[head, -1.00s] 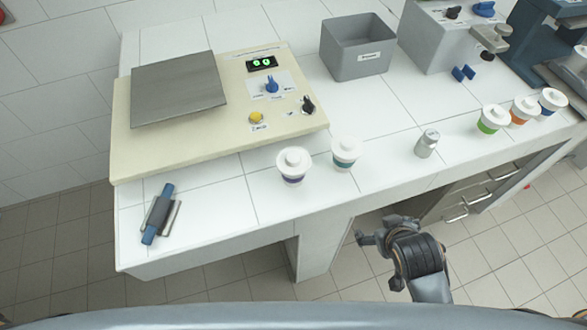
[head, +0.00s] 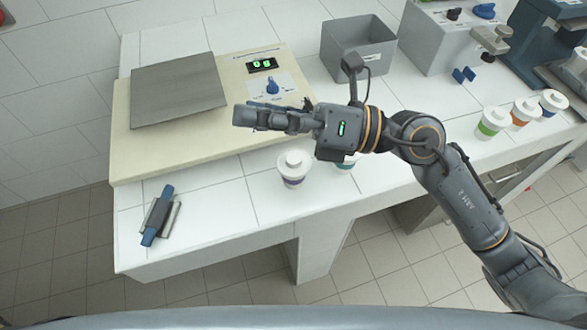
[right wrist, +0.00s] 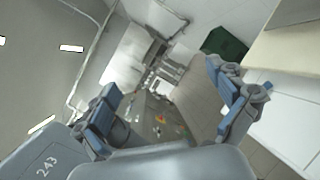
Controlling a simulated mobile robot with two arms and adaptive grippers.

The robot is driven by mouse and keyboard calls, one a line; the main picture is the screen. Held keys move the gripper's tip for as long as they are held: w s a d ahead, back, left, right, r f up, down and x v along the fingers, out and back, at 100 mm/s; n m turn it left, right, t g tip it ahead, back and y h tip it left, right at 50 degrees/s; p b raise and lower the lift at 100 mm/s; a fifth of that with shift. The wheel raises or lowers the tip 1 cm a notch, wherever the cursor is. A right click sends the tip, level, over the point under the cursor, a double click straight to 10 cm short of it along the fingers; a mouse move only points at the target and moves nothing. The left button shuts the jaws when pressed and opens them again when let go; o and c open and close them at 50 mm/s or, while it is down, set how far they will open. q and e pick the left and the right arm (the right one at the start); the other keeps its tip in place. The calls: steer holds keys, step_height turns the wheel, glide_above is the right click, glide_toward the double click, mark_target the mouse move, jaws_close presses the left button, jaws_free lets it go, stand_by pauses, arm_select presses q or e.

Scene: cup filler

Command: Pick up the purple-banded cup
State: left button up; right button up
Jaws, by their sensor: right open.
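The purple-banded cup (head: 293,169) stands upright on the white tiled counter, near its front edge, with a white lid on top. My right gripper (head: 245,117) is in the air above the counter, up and to the left of this cup and apart from it. Its fingers point left, across the front of the cream-coloured device. In the right wrist view its two fingers (right wrist: 170,105) are spread with nothing between them, and the cup does not show there. My left gripper is not in view.
A teal-banded cup (head: 346,164) stands just right of the purple one, partly hidden by my right arm. The cream device (head: 150,150) with a grey plate (head: 178,88) is behind. A grey bin (head: 340,50) and several lidded cups stand further right. A blue-handled tool (head: 158,216) lies at left.

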step_height(320, 180, down, 9)
steer(key=w+d+n+h, duration=0.2)
steer(key=n+h, duration=0.2)
steer(key=h, duration=0.3)
steer(key=t+h, duration=0.1)
steer(key=h, duration=0.6)
glide_toward(297, 163)
steer(key=x, duration=0.2)
steer(key=p+x, duration=0.1)
steer(key=x, duration=0.1)
steer(key=w+d+x, duration=0.1)
steer(key=x, duration=0.1)
steer(key=shift+a+f+p, duration=0.1)
steer(key=shift+f+p, duration=0.25)
steer(key=shift+f, duration=0.1)
steer(key=shift+w+a+f, duration=0.15)
steer(key=shift+a+f, duration=0.1)
steer(key=shift+f, duration=0.15)
steer(key=shift+a+f+p, duration=0.25)
steer(key=shift+a+p, duration=0.05)
steer(key=shift+p, duration=0.1)
steer(key=p+x, duration=0.1)
steer(key=x, duration=0.2)
steer(key=shift+a+f, duration=0.25)
steer(key=shift+a, duration=0.1)
steer(key=shift+a+f+p, duration=0.15)
steer(key=shift+f+p, duration=0.15)
steer(key=shift+f, duration=0.1)
steer(key=shift+c, duration=0.2)
